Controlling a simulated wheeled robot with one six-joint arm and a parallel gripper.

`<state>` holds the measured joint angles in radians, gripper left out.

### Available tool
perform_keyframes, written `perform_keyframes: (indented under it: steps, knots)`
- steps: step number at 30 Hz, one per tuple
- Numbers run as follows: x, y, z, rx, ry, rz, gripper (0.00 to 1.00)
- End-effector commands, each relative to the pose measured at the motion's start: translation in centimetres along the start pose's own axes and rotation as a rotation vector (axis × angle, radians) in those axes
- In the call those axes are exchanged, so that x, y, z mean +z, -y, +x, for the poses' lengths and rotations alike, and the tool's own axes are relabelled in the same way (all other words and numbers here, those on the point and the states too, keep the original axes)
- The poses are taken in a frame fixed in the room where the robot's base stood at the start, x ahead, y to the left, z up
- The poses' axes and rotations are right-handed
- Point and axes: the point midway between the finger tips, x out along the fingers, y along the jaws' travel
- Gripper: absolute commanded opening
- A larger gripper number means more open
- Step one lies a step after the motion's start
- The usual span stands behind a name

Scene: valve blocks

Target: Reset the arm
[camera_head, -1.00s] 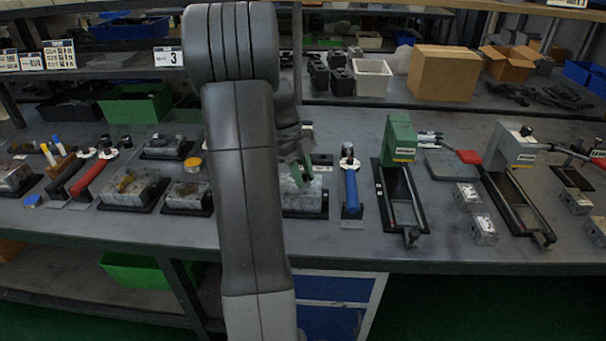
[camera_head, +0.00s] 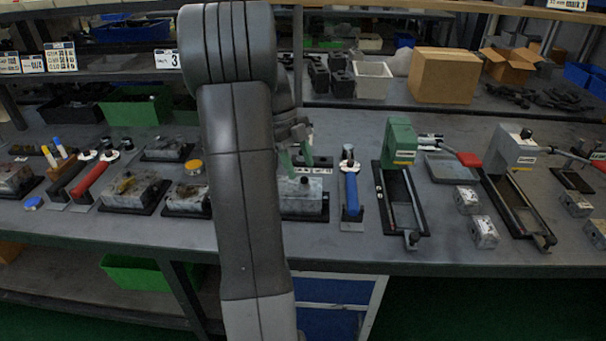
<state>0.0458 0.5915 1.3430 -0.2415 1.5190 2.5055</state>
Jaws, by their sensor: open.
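My arm rises through the middle of the view and hides part of the bench behind it. My gripper (camera_head: 298,165) shows just right of the arm, with green fingers pointing down. The fingers are apart and nothing shows between them. They hang over a grey metal valve block (camera_head: 303,203) on a black base plate, whose left part my arm hides. I cannot tell the exact gap between the fingertips and the block.
A blue-handled tool (camera_head: 352,192) stands just right of the block. A green press (camera_head: 400,145) and a grey press (camera_head: 513,150) stand further right, with small metal blocks (camera_head: 484,232) between them. More valve blocks (camera_head: 135,190) and a red-handled tool (camera_head: 90,178) lie left.

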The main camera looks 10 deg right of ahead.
Motion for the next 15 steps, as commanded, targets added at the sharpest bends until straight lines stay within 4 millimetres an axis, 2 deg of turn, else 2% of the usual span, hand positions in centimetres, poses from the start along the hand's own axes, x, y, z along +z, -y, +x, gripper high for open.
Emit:
perform_keyframes:
  steps: [1,6,10,15]
  knots:
    - [0.0,0.0,-1.5,-0.003,0.005,0.0,0.51]
    - [0.0,0.0,-5.3,-0.002,0.003,0.001,0.51]
    - [0.0,0.0,-7.6,-0.001,0.002,0.001,0.51]
    - [0.0,0.0,-9.1,0.001,0.0,0.002,0.51]
